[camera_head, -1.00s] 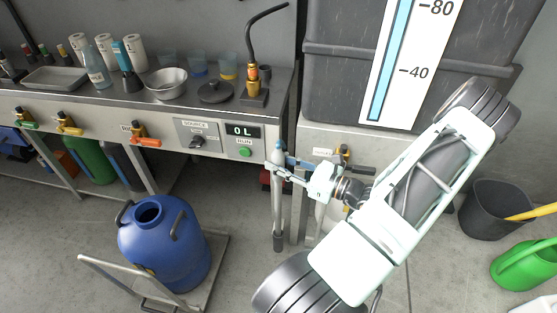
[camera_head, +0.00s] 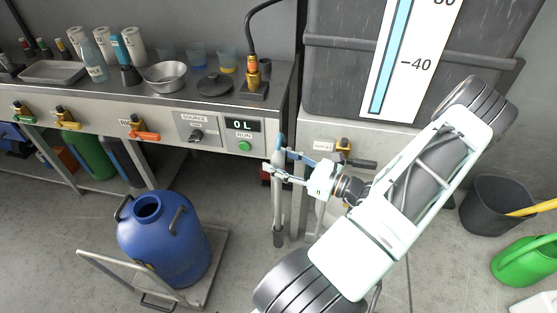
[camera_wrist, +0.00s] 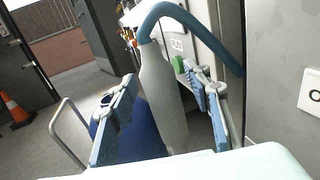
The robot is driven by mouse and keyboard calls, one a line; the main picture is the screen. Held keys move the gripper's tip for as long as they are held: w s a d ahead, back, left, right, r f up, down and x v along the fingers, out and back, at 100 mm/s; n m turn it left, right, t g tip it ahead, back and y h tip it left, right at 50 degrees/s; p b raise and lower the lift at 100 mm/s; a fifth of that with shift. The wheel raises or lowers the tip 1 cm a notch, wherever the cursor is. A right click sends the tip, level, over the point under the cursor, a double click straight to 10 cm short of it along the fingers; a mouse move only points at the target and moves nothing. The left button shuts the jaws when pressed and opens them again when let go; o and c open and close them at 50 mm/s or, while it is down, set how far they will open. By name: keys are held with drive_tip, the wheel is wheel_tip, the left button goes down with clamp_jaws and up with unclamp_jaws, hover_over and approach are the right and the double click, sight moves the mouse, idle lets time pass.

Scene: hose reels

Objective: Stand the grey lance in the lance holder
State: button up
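The grey lance (camera_head: 278,205) stands upright beside the right end of the bench. It also shows in the wrist view (camera_wrist: 166,105), where a blue hose (camera_wrist: 195,22) bends over from its top to the right. My gripper (camera_head: 277,160) is at the upper part of the lance. In the wrist view its two blue-padded fingers (camera_wrist: 160,80) stand apart, one on each side of the lance, with narrow gaps showing. The lance's lower end is a wider, dark-ended section near the floor. I cannot tell whether that is a separate holder.
A blue drum (camera_head: 165,240) sits on a trolley (camera_head: 216,262) left of the lance. The bench (camera_head: 135,100) carries bottles, a bowl (camera_head: 166,82) and a black block (camera_head: 254,92) with an orange fitting. A dark bin (camera_head: 484,210) and green watering can (camera_head: 525,262) stand at the right.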

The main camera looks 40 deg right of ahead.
drive_tip(key=shift+s+f, duration=0.1)
drive_tip(key=v, duration=1.2)
idle(0.4)
